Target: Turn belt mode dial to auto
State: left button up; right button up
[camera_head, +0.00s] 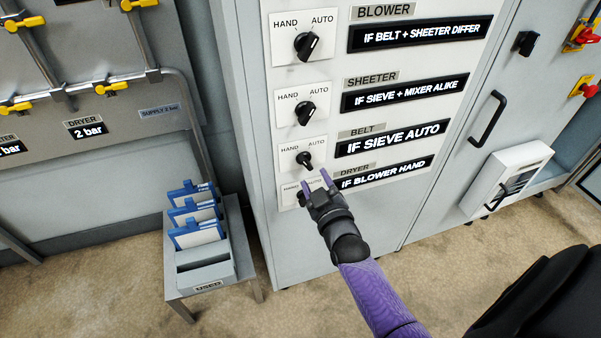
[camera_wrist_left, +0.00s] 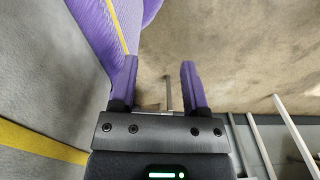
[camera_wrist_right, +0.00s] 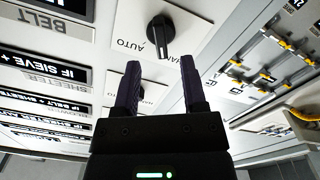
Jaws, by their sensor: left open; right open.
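The belt dial (camera_head: 304,160) is a black knob on a white plate marked HAND at left and AUTO at right. Its grip slants from upper left to lower right in the head view; I cannot tell which end is the pointer. My right gripper (camera_head: 318,186) is open and empty just below it, in front of the dryer dial's plate, partly hiding that dial. In the right wrist view the belt dial (camera_wrist_right: 160,36) is beyond the open fingertips (camera_wrist_right: 160,65), apart from them. My left gripper (camera_wrist_left: 160,80) is open and empty above the floor.
Blower dial (camera_head: 306,45) and sheeter dial (camera_head: 305,113) sit above on the same cabinet. The belt display (camera_head: 392,138) reads IF SIEVE AUTO. A door handle (camera_head: 487,118) and white box (camera_head: 507,179) stick out at right. A grey stand (camera_head: 204,277) with blue-framed cards stands at left.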

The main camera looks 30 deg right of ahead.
aim_at(308, 166)
jog(key=b+x, duration=0.1)
jog(key=x, duration=0.2)
jog(key=shift+w+f, duration=0.2)
jog(key=shift+w+d+r, duration=0.1)
jog(key=shift+w+d, duration=0.05)
jog(key=shift+w, duration=0.35)
grip_shut()
pick_arm(q)
jog(key=shift+s+a+f, duration=0.35)
jog(key=shift+s+f, duration=0.15)
jog(key=shift+f, duration=0.3)
